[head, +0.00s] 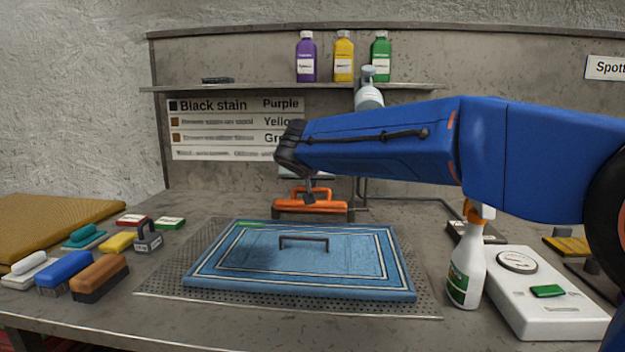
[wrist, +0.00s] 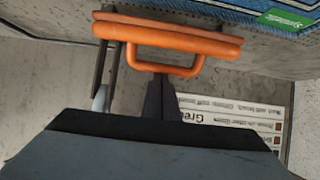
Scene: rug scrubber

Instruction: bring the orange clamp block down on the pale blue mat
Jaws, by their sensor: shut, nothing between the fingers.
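The orange clamp block (head: 283,210) is a long bar with a loop handle, raised at the back edge of the blue mat (head: 220,265). The mat lies flat, with pale border lines and a green tag. My gripper (head: 309,197) is shut and empty, pointing down at the handle. In the wrist view the orange bar (wrist: 215,42) spans the top with its handle hanging toward me. The dark fingers of my gripper (wrist: 161,84) end at the handle's lower bar. I cannot tell if they touch it. The mat's corner (wrist: 240,8) shows at upper right.
A dark wire handle (head: 303,240) stands on the mat. A perforated plate (head: 165,283) lies under it. Brushes (head: 98,278) and small blocks crowd the left. A spray bottle (head: 466,270) and a white scale (head: 545,300) stand at right. A shelf (head: 270,87) with bottles is behind.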

